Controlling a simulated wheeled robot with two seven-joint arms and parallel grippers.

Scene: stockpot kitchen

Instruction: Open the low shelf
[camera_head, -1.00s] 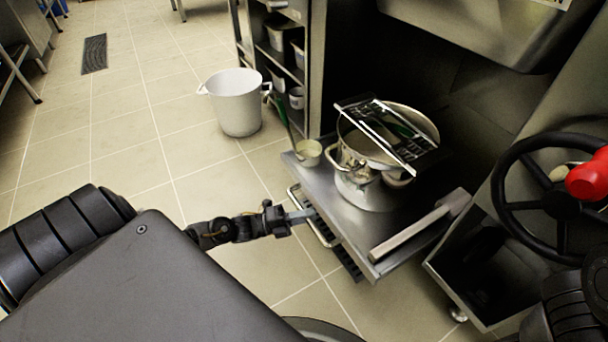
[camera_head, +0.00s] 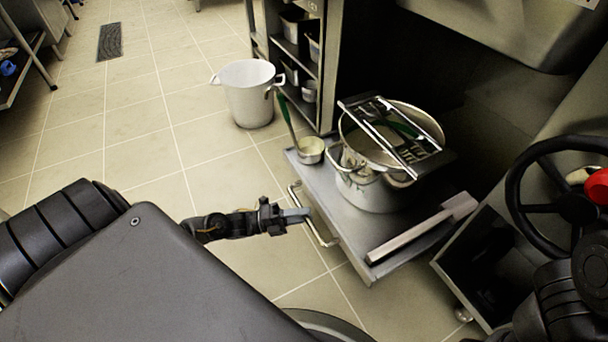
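The low shelf (camera_head: 348,226) is a grey metal slide-out tray, standing well out from under the counter. Its bar handle (camera_head: 325,238) is on the front edge, facing me. My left gripper (camera_head: 297,214) reaches in from the left, with its fingers at the middle of the handle and covering part of the bar. It looks shut on the handle; the gap between the fingers is hard to see. My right arm shows at the lower right, but its gripper is outside the view.
A large pot (camera_head: 376,190) with a rack (camera_head: 390,134) across its top, a green-handled ladle (camera_head: 311,151) and a long flat-ended tool (camera_head: 420,228) are on the shelf. A white pot (camera_head: 248,95) stands on the floor. A black handwheel (camera_head: 575,207) is at right. Floor at left is clear.

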